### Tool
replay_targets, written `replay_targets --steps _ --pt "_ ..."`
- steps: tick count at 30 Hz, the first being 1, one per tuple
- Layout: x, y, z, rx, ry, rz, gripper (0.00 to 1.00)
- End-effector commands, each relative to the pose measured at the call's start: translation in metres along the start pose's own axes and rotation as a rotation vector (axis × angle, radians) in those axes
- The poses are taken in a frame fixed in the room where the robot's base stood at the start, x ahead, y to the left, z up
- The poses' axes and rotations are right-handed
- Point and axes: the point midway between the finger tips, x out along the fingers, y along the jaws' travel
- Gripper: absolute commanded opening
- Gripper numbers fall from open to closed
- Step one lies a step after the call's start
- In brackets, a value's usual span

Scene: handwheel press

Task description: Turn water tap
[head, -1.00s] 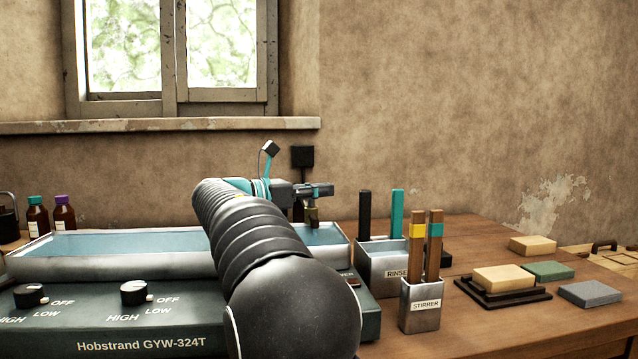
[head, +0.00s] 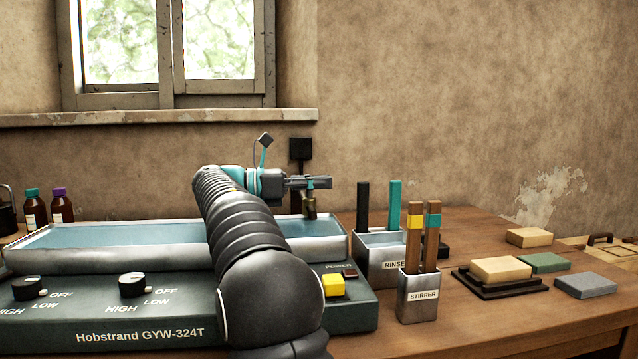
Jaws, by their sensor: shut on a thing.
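My gripper (head: 318,183) is in the head view above the right end of the water bath, near its back rim. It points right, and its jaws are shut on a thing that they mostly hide. The tap's handle and spout cannot be made out at this size. The water bath (head: 110,262) has a pale metal rim with bluish water inside.
The bath's front panel has two black knobs (head: 132,285) and a yellow button (head: 333,285). To the right stand the rinse box (head: 375,268) and stirrer holder (head: 418,300), both with upright sticks. Several blocks (head: 500,269) lie farther right. Two bottles (head: 62,207) stand at left.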

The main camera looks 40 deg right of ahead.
Motion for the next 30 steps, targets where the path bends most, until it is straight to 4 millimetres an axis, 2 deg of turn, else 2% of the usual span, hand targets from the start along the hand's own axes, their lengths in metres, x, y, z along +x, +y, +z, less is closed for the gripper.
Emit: replay_targets --steps 2,3,6,17,30 --pt "0.0 0.0 0.0 0.0 0.0 -0.001 0.0" --pt "0.0 0.0 0.0 0.0 0.0 -0.001 0.14" --pt "0.0 0.0 0.0 0.0 0.0 -0.001 0.38" --pt "-0.004 0.0 0.0 0.0 0.0 0.001 0.38" --pt "-0.064 0.001 0.0 0.0 -0.001 0.002 0.38"
